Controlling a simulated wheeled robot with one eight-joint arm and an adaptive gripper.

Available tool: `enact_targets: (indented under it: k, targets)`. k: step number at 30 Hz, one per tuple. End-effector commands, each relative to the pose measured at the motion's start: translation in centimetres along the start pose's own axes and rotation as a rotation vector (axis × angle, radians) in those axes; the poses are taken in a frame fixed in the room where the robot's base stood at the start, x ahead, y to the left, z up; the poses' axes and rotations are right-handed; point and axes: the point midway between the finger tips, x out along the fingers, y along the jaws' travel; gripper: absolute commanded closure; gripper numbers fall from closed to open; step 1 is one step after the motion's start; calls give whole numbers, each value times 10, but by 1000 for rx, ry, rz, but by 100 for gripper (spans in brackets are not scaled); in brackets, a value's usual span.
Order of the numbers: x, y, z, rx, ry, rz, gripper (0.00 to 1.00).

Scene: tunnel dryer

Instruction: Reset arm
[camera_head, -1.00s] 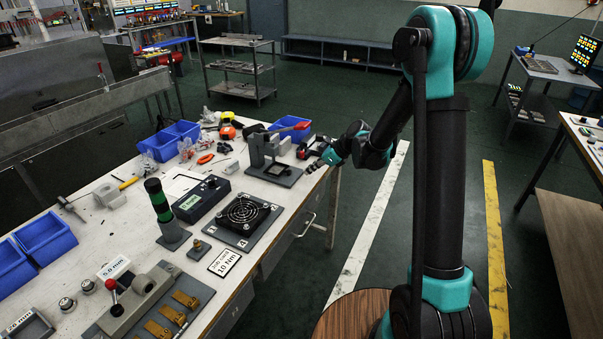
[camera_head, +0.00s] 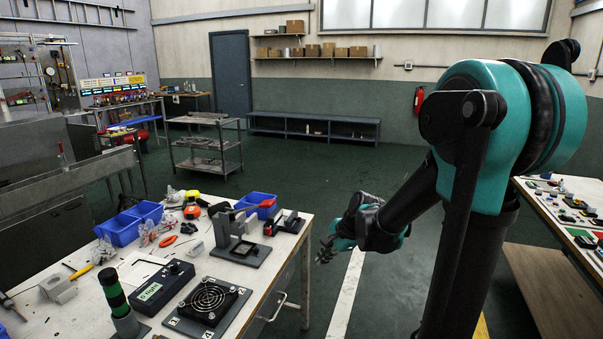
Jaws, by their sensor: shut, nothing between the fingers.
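My gripper (camera_head: 326,250) is at the end of my teal and black arm (camera_head: 490,150), which stands on the right side of the head view. The gripper is small in the picture and its fingers look shut and empty. It hangs over the floor just beyond the right edge of the workbench (camera_head: 285,260), apart from the things on it. My upper arm reaches down and left toward it.
On the workbench stand a fan on a plate (camera_head: 208,302), a grey press-like fixture (camera_head: 237,240), a black meter box (camera_head: 160,285), a green-black stack light (camera_head: 115,300) and blue bins (camera_head: 130,224). A second bench (camera_head: 565,210) is at right. Open floor (camera_head: 310,180) lies behind.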

Motion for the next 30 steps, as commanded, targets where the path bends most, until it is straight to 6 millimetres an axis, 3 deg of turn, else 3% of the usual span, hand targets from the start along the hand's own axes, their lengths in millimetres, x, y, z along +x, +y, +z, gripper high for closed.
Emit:
enact_targets:
  k: [1,9,15,20,30]
  targets:
    - [-9,22,-3,-104,39,12,100]
    - [-43,129,-23,-714,217,156,100]
    - [-56,187,-33,-1040,278,283,100]
    - [-59,205,-36,-1152,291,333,100]
    - [-60,206,-37,-1160,292,337,100]
